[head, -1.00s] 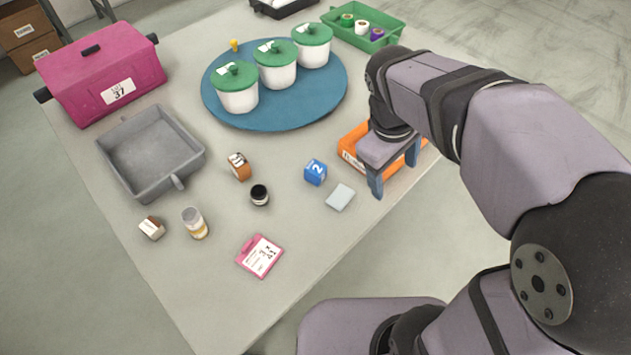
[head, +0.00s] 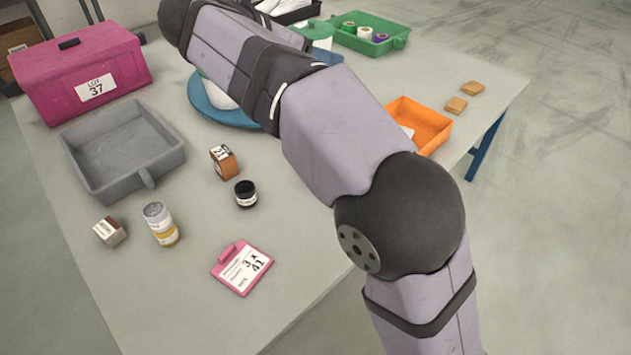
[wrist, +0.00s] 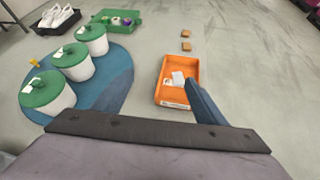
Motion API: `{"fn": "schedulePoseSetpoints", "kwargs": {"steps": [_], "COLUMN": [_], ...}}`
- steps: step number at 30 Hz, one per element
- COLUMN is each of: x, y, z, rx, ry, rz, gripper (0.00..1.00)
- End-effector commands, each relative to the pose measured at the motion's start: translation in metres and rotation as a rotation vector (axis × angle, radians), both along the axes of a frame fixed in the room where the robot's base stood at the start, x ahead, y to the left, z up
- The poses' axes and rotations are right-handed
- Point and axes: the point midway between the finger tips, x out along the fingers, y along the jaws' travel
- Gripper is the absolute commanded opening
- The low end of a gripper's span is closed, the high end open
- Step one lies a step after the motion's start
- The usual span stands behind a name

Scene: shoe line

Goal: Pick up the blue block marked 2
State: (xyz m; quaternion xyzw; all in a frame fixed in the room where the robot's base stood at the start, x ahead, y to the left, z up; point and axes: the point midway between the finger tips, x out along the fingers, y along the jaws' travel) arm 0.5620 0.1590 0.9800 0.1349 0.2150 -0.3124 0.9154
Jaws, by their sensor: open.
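The blue block marked 2 does not show in either current view. In the head view my arm covers the part of the table where it stood. The finger appears in front of the near right corner of an orange tray (wrist: 163,94). I cannot tell how far the gripper is from the block.
Green-lidded tubs (wrist: 76,60) stand on a blue round board (wrist: 118,80).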

Motion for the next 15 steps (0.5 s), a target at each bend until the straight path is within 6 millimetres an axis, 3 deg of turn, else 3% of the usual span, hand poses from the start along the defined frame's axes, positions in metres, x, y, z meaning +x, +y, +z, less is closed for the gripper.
{"fn": "schedulePoseSetpoints", "kwargs": {"steps": [10,15], "x": [-0.001,0.000], "y": [0.033,0.030], "z": [0.000,-0.014], "rx": [-0.160,-0.161], "ry": [-0.022,-0.019], "rz": [0.092,0.088], "gripper": [0.66,0.66]}}
